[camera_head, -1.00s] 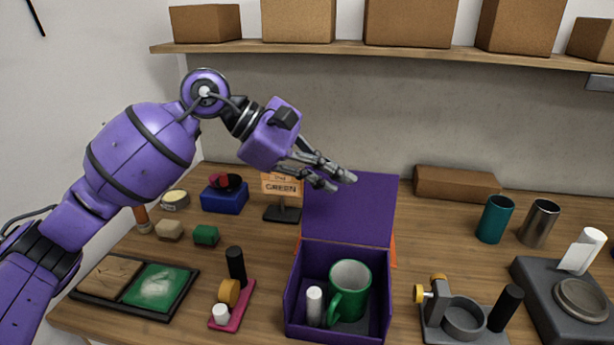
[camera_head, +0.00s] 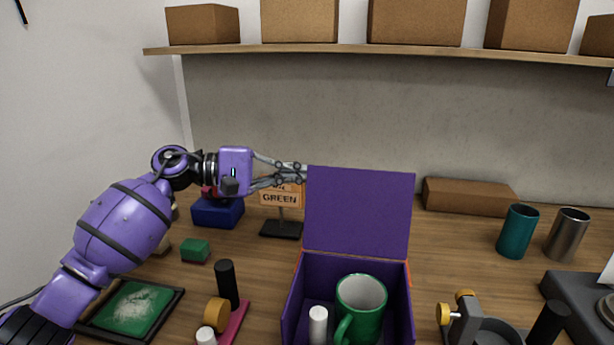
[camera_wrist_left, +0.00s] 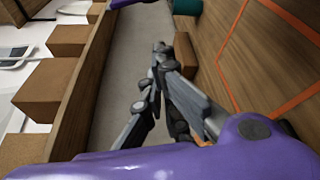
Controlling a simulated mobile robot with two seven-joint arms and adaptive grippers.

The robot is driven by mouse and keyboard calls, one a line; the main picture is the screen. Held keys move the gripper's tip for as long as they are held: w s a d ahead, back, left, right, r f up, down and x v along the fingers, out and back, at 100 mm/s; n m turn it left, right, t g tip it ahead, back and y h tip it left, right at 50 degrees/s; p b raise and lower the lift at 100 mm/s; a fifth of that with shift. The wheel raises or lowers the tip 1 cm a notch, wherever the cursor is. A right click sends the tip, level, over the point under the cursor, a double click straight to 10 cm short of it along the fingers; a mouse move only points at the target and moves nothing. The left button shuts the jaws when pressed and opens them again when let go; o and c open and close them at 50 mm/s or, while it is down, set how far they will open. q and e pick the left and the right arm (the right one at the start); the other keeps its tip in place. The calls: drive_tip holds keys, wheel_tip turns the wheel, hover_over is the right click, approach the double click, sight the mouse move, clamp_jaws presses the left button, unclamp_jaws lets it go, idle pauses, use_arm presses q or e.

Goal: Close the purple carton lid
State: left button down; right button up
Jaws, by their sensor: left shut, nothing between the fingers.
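The purple carton (camera_head: 292,300) stands on the table with its lid (camera_head: 358,212) raised upright at the back. A green mug (camera_head: 360,303) and a white cylinder (camera_head: 318,325) are inside it. My left gripper (camera_head: 304,172) is shut and empty, level with the upper left edge of the lid. Its tips end at that edge; I cannot tell whether they touch it or reach behind it. In the left wrist view the gripper (camera_wrist_left: 158,52) points along the back wall, and the lid is not clearly seen. My right gripper is not in view.
A small sign reading GREEN (camera_head: 280,198) stands just below my left gripper. A shelf (camera_head: 390,54) with cardboard boxes runs above. A brown box (camera_head: 468,197) lies behind the carton to the right. A teal cup (camera_head: 517,232) and a metal cup (camera_head: 567,235) stand right.

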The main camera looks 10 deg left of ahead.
sight(338, 176)
use_arm(q)
drive_tip(key=d+p, duration=0.1)
drive_tip(key=d, duration=0.1)
drive_tip(key=d+p, duration=0.1)
drive_tip(key=d, duration=0.2)
drive_tip(key=s+d+p, duration=0.1)
drive_tip(key=d+p, duration=0.1)
drive_tip(key=shift+d+r, duration=0.1)
drive_tip(key=shift+d, duration=0.25)
